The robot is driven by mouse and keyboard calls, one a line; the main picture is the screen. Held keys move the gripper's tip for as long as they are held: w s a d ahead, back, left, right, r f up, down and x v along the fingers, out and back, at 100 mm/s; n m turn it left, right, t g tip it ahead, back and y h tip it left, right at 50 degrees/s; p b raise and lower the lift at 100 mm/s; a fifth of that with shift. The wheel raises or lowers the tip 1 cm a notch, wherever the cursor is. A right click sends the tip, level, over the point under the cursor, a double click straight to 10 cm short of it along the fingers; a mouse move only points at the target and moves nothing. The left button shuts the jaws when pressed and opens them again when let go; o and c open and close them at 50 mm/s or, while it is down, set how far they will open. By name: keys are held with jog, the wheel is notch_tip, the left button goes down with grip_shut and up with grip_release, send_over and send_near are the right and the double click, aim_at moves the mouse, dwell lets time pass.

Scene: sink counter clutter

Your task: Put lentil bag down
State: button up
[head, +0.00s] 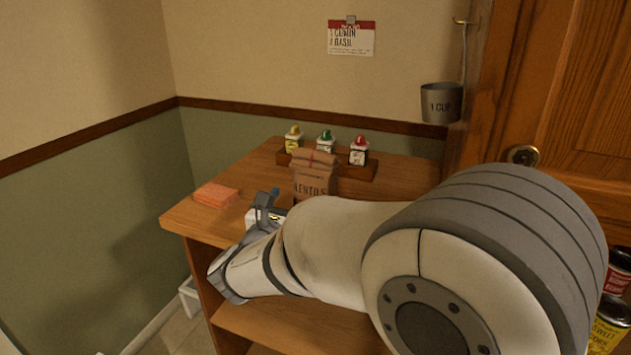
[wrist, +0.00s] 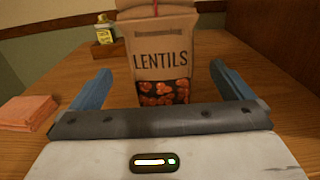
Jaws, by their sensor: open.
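The lentil bag (head: 314,177) is a brown paper bag marked LENTILS. It stands upright on the wooden counter top, in front of the small bottles. In the wrist view the bag (wrist: 162,60) stands just beyond my gripper (wrist: 160,85), its lower part between the two blue fingers. The fingers are spread wide, with a gap on each side of the bag. In the head view my gripper (head: 270,205) is at the near left of the bag, partly hidden by my arm. The bag's lower right is hidden behind my arm there.
Several capped bottles, including a yellow-capped one (head: 293,139), stand in a wooden rack (head: 350,170) behind the bag. A folded orange cloth (head: 216,195) lies to the left. A metal cup (head: 441,103) hangs on the wall. Cans (head: 607,325) stand at the far right.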

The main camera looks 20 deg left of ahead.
aim_at(319, 177)
jog(key=w, duration=0.7)
jog(key=w+d, duration=0.1)
jog(key=w, duration=0.3)
jog(key=shift+w+d, duration=0.1)
jog(key=c, duration=1)
jog(key=shift+r, duration=0.15)
jog(key=shift+c, duration=0.9)
